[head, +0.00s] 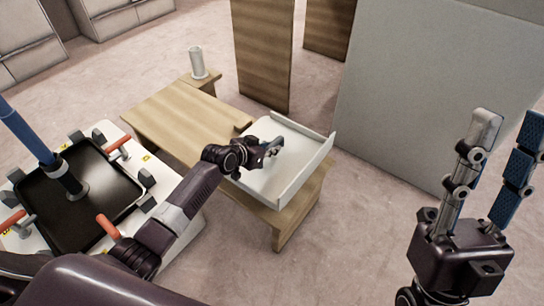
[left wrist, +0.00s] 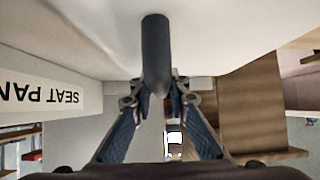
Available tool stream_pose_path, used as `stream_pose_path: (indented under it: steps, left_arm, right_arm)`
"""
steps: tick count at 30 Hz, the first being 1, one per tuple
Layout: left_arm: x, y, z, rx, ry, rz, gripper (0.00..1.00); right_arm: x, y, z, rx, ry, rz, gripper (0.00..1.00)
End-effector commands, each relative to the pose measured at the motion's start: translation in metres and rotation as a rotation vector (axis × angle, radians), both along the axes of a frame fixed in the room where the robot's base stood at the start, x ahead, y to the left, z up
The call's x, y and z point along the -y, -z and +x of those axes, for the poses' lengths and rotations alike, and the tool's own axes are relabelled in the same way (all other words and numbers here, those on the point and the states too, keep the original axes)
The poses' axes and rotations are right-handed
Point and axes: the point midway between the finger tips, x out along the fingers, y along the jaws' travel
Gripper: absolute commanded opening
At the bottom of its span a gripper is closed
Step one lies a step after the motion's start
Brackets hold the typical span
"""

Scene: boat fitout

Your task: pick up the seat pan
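The seat pan (head: 272,178) is a white, shallow tray-like piece with raised edges, at the right end of a wooden bench. Its "SEAT PAN" label (left wrist: 40,93) shows upside down in the left wrist view. My left gripper (head: 272,148) is over the pan. In the left wrist view my left gripper (left wrist: 158,98) has its fingers closed in on both sides of a dark round bar (left wrist: 156,45) against the pan's white surface. The pan appears to rest on the bench. My right gripper (head: 505,130) is raised at the right, fingers apart and empty.
The wooden bench (head: 165,110) carries a whitish cup-like piece (head: 197,62) at its far left. A white station with a black panel (head: 110,190), orange-handled clamps and a blue post stands at the left. Wooden panels (head: 262,50) and a large grey wall (head: 420,80) stand behind.

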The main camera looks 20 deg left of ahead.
Motion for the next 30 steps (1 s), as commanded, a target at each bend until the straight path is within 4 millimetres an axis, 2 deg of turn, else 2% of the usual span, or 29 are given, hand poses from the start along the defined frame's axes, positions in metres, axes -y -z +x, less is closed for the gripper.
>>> stream_pose_path:
  steps: [1, 3, 24, 30]
  left_arm:
    - [0.000, 0.000, 0.000, 0.000, 0.000, 0.000, 0.07]
    - [0.000, 0.000, 0.000, 0.000, 0.000, 0.000, 0.00]
    - [0.000, -0.005, 0.002, 0.010, -0.001, -0.002, 0.00]
    - [0.000, -0.011, 0.002, 0.010, 0.000, -0.002, 0.00]
  right_arm:
    - [0.000, 0.000, 0.000, 0.000, 0.000, 0.000, 0.33]
    - [0.000, 0.000, 0.000, 0.000, 0.000, 0.000, 0.33]
    - [0.000, -0.001, 0.001, -0.002, 0.001, -0.001, 0.33]
    - [-0.003, 0.002, 0.011, -0.049, 0.001, -0.015, 0.33]
